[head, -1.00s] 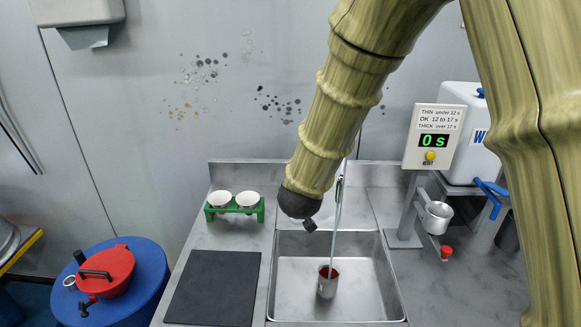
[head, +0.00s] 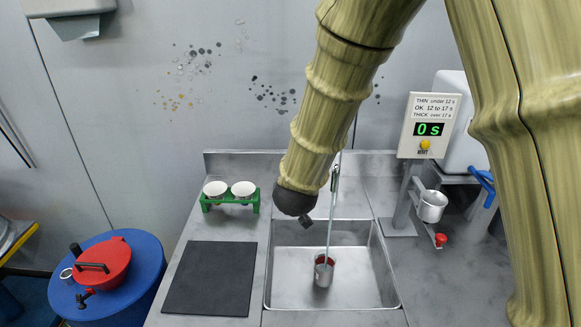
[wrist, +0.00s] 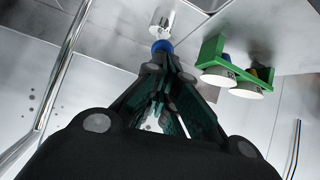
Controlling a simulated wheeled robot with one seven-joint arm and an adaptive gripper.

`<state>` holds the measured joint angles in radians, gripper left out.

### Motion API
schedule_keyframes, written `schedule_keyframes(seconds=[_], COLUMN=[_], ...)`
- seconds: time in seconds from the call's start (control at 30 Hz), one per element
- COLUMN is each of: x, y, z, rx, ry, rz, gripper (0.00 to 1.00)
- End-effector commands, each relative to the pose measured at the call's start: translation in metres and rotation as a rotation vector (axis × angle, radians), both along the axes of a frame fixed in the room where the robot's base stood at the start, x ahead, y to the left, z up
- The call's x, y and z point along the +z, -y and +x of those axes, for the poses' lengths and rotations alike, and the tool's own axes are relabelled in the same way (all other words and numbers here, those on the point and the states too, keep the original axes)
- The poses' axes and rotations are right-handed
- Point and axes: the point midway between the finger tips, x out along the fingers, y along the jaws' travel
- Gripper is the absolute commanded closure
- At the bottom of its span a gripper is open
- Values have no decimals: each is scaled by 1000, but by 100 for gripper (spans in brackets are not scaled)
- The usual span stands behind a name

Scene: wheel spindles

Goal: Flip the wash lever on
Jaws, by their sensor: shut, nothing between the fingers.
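A green rack (head: 230,203) with two white cups stands at the back left. A timer panel (head: 429,130) reads 0 s. A dark mat (head: 210,280) lies left.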

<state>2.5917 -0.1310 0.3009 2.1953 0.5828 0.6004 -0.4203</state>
Motion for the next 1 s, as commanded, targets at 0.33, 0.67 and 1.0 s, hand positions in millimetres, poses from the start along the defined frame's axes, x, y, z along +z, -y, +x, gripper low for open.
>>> schedule_keyframes(seconds=[0.33, 0.67, 1.0], x=[29, 34, 39], y=[-3, -3, -6], z=[8, -17, -67], rx=[-1, -2, -3], ry=[1, -1, 1], rz=[-1, -2, -1], gripper=[100, 100, 100])
